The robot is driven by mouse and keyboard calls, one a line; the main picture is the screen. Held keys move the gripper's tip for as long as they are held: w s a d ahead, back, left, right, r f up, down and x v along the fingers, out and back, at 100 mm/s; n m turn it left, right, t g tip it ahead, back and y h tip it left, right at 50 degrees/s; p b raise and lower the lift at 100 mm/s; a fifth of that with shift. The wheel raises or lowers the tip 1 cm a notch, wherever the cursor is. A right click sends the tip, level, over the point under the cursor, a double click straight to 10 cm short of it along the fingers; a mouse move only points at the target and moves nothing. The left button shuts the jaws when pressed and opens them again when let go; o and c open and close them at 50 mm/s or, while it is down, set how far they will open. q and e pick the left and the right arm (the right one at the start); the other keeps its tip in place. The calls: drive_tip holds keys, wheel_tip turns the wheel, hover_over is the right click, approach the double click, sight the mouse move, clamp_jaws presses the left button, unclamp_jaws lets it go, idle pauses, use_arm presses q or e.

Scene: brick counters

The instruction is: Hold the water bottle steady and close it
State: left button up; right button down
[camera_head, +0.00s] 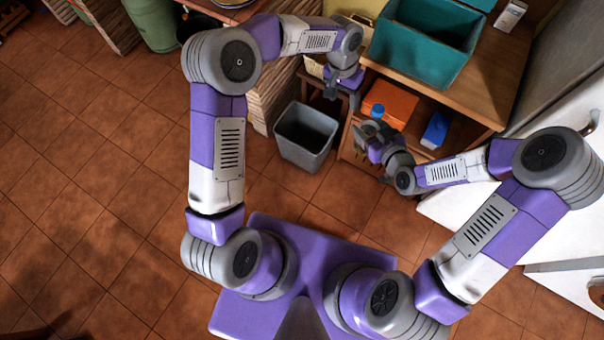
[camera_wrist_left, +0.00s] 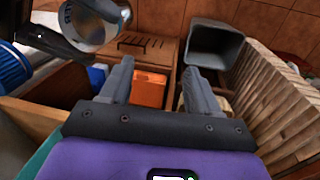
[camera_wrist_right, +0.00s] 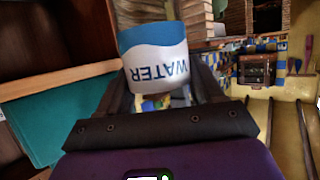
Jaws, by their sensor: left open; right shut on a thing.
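The water bottle is upright in my right gripper. In the right wrist view its white body (camera_wrist_right: 165,72) carries blue bands and upside-down "WATER" lettering between the fingers (camera_wrist_right: 165,95). The head view shows its round blue top (camera_head: 377,111) above my right gripper (camera_head: 366,140). My left gripper (camera_head: 345,88) is open and empty, above and left of the bottle in the head view. Its spread fingers (camera_wrist_left: 152,88) show in the left wrist view.
A wooden table (camera_head: 470,85) carries a teal bin (camera_head: 400,60). An orange box (camera_head: 391,104) and a blue box (camera_head: 436,130) sit on its shelf. A grey waste bin (camera_head: 281,145) stands on the floor beside it. White cabinet fronts lie right; open tiled floor lies left.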

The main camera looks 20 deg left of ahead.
drive_tip(key=shift+d, duration=0.2)
use_arm(q)
drive_tip(key=s+f+n+h, duration=0.3)
drive_tip(key=s+f, duration=0.8)
drive_tip(key=f, duration=0.5)
use_arm(e)
drive_tip(key=shift+a, duration=0.1)
use_arm(q)
drive_tip(key=s+a+f+n, duration=0.1)
drive_tip(key=s+a+f, duration=0.1)
drive_tip(key=s, duration=0.5)
drive_tip(key=s+a+f+n+t, duration=0.1)
drive_tip(key=s+a+f+n, duration=0.1)
drive_tip(key=s+f, duration=0.2)
drive_tip(key=s, duration=0.3)
drive_tip(key=shift+y, duration=0.3)
use_arm(e)
drive_tip(key=shift+r, duration=0.1)
drive_tip(key=w+d+r+m+t+h, duration=0.1)
drive_tip(key=d+m+h, duration=0.3)
drive_tip(key=d, duration=0.2)
drive_tip(key=w+d+r+m+t+h, duration=0.1)
drive_tip(key=d+m+t+h, duration=0.1)
drive_tip(key=d+m+h, duration=0.2)
drive_tip(key=d, duration=0.3)
drive_tip(key=shift+d+h, duration=0.3)
